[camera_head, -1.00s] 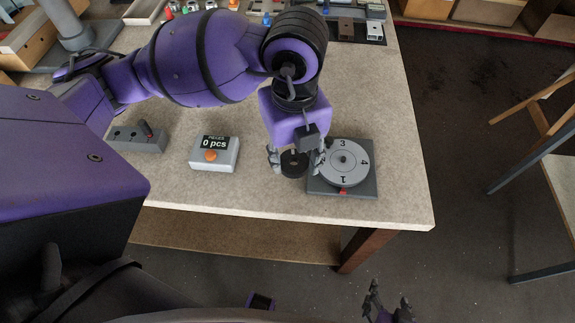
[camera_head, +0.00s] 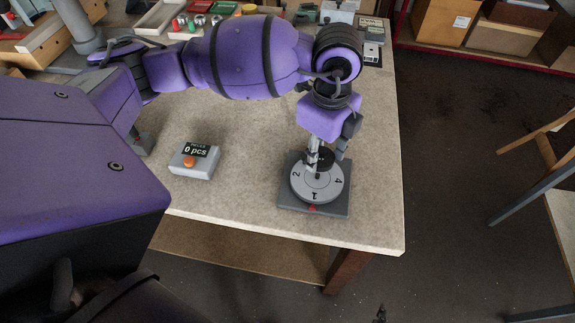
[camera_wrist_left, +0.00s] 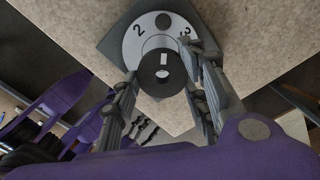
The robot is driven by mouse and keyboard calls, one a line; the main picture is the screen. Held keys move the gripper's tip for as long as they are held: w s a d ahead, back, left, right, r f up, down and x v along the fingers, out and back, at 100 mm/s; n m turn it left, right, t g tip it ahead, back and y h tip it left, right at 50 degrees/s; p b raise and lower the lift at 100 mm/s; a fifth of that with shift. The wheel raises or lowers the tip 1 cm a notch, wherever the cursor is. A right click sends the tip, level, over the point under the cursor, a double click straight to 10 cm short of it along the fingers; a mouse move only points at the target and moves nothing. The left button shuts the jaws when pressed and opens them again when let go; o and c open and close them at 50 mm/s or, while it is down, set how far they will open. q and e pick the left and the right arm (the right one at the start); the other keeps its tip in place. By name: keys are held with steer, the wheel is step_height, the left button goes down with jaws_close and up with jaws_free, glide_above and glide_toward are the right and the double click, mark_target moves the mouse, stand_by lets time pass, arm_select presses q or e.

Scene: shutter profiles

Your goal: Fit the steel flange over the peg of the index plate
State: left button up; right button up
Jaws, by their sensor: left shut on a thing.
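The steel flange is a dark ring (camera_head: 325,158) held by my left gripper (camera_head: 326,155). In the left wrist view the flange (camera_wrist_left: 152,82) sits between the two fingertips (camera_wrist_left: 164,84), its hole facing the camera. The index plate is a grey numbered dial (camera_head: 301,194) on a dark square base. The flange is over the far part of the dial in the head view. The peg (camera_head: 317,176) shows near the dial's middle, just nearer than the flange.
A grey counter box (camera_head: 194,161) reading 0 pcs, with an orange button, stands left of the index plate. Trays and small parts (camera_head: 200,20) line the table's back. The table's right and front edges lie close to the plate. The table (camera_head: 240,210) between box and plate is clear.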

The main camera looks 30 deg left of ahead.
mark_target(317, 175)
arm_select(q)
steer(key=shift+a+r, duration=0.1)
steer(key=shift+a, duration=0.05)
steer(key=shift+r, duration=0.1)
steer(key=shift+f, duration=2.6)
arm_select(e)
steer(key=shift+s+f, duration=0.1)
steer(key=shift+w+r, duration=0.25)
steer(key=shift+r, duration=0.2)
arm_select(q)
steer(key=shift+f, duration=0.25)
arm_select(e)
steer(key=shift+w, duration=0.25)
arm_select(q)
steer(key=shift+f, duration=0.8)
arm_select(e)
steer(key=shift+s+f, duration=0.2)
steer(key=shift+s, duration=0.25)
